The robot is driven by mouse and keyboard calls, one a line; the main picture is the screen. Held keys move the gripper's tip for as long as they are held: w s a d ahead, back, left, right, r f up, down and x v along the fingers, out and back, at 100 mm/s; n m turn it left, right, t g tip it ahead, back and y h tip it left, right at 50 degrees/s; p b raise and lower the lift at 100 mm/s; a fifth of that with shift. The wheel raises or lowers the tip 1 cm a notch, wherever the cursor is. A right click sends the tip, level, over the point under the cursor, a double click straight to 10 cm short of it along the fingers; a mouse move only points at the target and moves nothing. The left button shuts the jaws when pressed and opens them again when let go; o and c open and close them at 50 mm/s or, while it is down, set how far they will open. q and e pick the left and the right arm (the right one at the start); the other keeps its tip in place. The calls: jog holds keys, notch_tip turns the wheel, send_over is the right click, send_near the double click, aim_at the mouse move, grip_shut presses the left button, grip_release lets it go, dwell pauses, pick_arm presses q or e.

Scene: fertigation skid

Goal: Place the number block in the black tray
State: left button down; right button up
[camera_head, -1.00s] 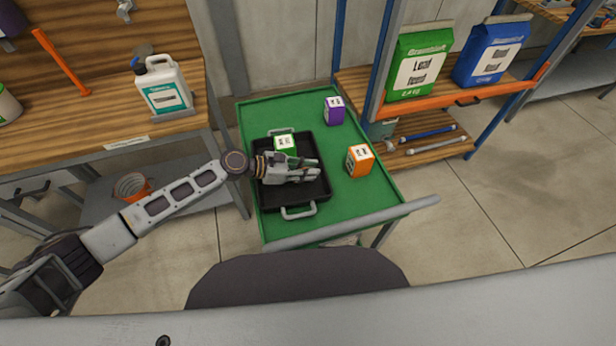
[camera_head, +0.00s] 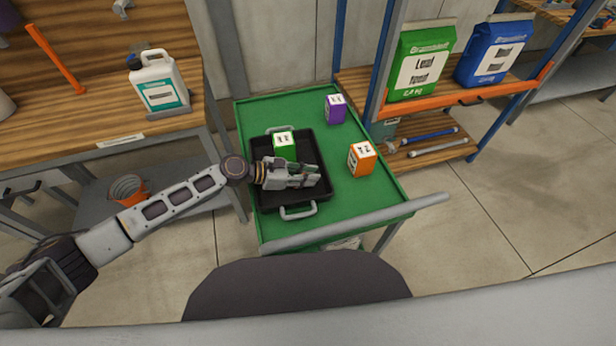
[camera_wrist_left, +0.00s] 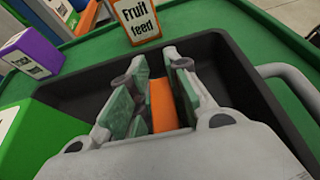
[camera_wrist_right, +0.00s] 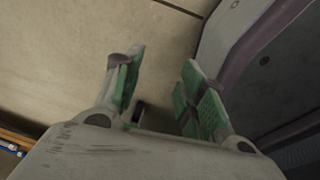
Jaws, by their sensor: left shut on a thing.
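The black tray (camera_head: 282,199) lies on a green cart top, with a grey handle at each end. My left gripper (camera_head: 306,175) is low over the inside of the tray. In the left wrist view, my left gripper (camera_wrist_left: 158,75) is shut on a narrow orange block (camera_wrist_left: 162,104), which I take as the number block. No number shows on it, and the head view hides it behind the fingers. I cannot tell whether it touches the tray floor. My right gripper (camera_wrist_right: 160,85) is open and empty above the floor, away from the cart.
A green box (camera_head: 284,147) stands at the tray's far side. A purple box (camera_head: 335,110) and an orange fruit feed box (camera_head: 361,160) stand on the green cart (camera_head: 375,195) beside the tray. A bench with a white jug (camera_head: 160,82) is left; shelves with feed bags (camera_head: 420,62) are right.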

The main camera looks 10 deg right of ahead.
pick_arm(q)
jog(key=c, duration=1.4)
grip_release()
jog(key=shift+c, duration=0.2)
jog(key=shift+o, duration=0.5)
pick_arm(e)
jog(key=shift+s+a+f, duration=0.1)
jog(key=shift+s+a, duration=0.5)
jog(key=shift+a, duration=0.1)
pick_arm(q)
jog(key=shift+r, duration=0.1)
pick_arm(e)
jog(key=shift+d, duration=0.15)
